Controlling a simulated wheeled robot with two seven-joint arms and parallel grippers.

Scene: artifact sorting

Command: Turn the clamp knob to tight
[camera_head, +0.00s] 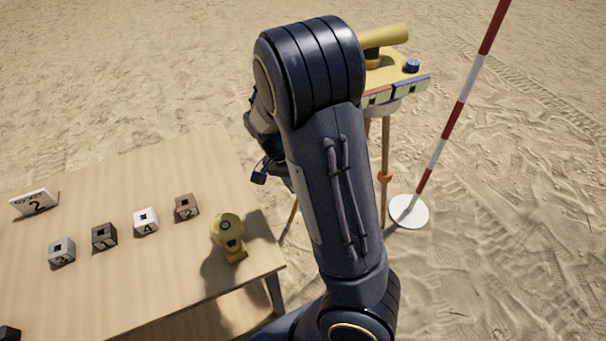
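A yellow instrument (385,38) stands on a wooden tripod at the top centre, partly hidden behind my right arm. A blue knob (412,65) sits on its yellow top plate. A small orange-red fitting (385,177) is on a tripod leg (386,150). I cannot tell for sure which of these is the clamp knob, or how far it is turned. My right arm rises from the bottom across the centre. Part of my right gripper (260,172) shows left of the arm, above the sand beyond the table edge; its opening is hidden. My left gripper is not clearly in view.
A wooden table (130,295) at left bears several numbered cubes (146,220), a number card (35,203) and a yellow object (228,232) near its right edge. A red-and-white pole (455,115) on a white disc (409,212) stands right of the tripod. Open sand surrounds them.

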